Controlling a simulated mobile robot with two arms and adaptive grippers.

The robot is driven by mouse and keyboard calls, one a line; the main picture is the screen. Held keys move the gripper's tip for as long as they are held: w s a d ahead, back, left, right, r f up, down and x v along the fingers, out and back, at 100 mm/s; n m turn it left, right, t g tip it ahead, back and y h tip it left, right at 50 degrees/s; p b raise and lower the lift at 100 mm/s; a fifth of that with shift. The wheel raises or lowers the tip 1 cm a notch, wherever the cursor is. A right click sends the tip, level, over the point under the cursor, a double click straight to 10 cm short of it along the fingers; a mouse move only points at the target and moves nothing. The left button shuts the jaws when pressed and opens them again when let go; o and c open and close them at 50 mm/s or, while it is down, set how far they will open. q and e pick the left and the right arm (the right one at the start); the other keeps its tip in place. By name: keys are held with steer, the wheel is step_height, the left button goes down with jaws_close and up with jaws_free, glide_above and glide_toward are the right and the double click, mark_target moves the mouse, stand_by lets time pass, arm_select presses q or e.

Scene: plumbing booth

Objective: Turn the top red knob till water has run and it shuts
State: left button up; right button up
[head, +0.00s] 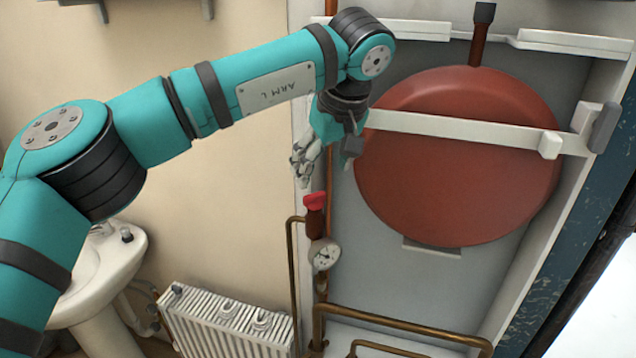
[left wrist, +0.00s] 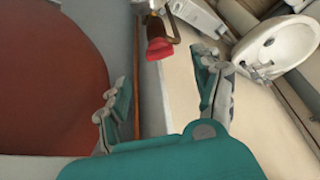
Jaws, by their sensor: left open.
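The top red knob (head: 315,201) sits on a vertical copper pipe, just above a round white gauge (head: 324,254). My left gripper (head: 303,165) is above the knob in the head view, apart from it and empty. In the left wrist view the red knob (left wrist: 159,50) shows beyond the fingertips, between the lines of the two fingers. The left gripper (left wrist: 160,85) is open there, its fingers wide apart. No running water shows. My right gripper is in neither view.
A large red round tank (head: 460,160) behind a white crossbar (head: 460,130) stands right of the gripper. Brass pipes (head: 400,327) run below the gauge. A white radiator (head: 228,320) and a washbasin (head: 100,265) are at lower left.

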arm_select(q)
steer(key=shift+v, duration=2.15)
